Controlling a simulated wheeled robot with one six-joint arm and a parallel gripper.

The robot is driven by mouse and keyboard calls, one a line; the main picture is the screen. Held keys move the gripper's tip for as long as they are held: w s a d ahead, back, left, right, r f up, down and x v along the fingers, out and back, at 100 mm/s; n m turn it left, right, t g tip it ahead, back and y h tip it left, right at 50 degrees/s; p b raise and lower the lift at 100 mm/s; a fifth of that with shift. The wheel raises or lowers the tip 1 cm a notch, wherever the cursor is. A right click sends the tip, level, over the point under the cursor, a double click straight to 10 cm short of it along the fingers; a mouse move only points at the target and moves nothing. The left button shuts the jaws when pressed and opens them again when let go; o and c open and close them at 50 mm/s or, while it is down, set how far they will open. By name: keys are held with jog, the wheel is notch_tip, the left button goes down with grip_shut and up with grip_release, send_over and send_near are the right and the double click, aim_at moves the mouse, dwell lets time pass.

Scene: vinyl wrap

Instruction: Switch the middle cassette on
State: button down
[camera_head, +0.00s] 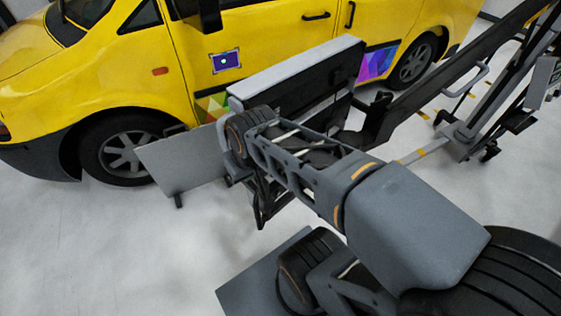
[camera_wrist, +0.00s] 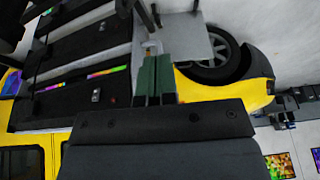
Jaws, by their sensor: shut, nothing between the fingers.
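In the wrist view several long black cassettes lie side by side in a pale frame. One is the upper black cassette (camera_wrist: 75,48), and another is the lower black cassette (camera_wrist: 60,112). Small grey switch-like parts sit on them, one on the lower cassette (camera_wrist: 97,96) and one higher up (camera_wrist: 103,27). I cannot tell for sure which cassette is the middle one or how its switch is set. My gripper (camera_wrist: 155,58) is shut and empty, its green fingers beside the cassettes' right ends. In the head view the gripper is hidden behind my arm and the grey-topped rack (camera_head: 295,72).
A yellow van (camera_head: 130,65) with colourful decals stands behind the rack. A flat grey panel (camera_head: 185,163) stands near its front wheel (camera_head: 125,150). A dark wheeled frame (camera_head: 465,135) is at the right. The pale floor at lower left is clear.

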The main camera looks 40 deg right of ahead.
jog(key=w+d+f+m+b, duration=0.2)
jog(key=d+f+b, duration=0.1)
jog(key=f, duration=0.1)
jog(key=w+d+f+m+b, duration=0.2)
jog(key=d+f+m+b, duration=0.1)
jog(key=b, duration=0.1)
jog(key=w+d+f+m+b, duration=0.2)
jog(key=w+d+f+b, duration=0.1)
jog(key=f, duration=0.1)
jog(key=shift+f+m+y+b, duration=0.3)
jog(key=shift+f+m+b, duration=0.05)
jog(key=shift+m, duration=0.05)
jog(key=w+d+f+m+b, duration=0.1)
jog(key=d+f+m+b, duration=0.3)
jog(key=d, duration=0.3)
jog(key=w+d+f+m+t+b, duration=0.1)
jog(key=d+f+m+b, duration=0.3)
jog(key=d+f, duration=0.2)
jog(key=shift+w+d, duration=0.4)
jog(key=shift+d, duration=0.6)
jog(key=shift+f, duration=0.2)
jog(key=w+a+f+b, duration=0.1)
jog(key=w+f+b, duration=0.1)
jog(key=w+f, duration=0.6)
jog(key=shift+f+b, duration=0.15)
jog(key=shift+b, duration=0.25)
jog(key=shift+w+a, duration=0.1)
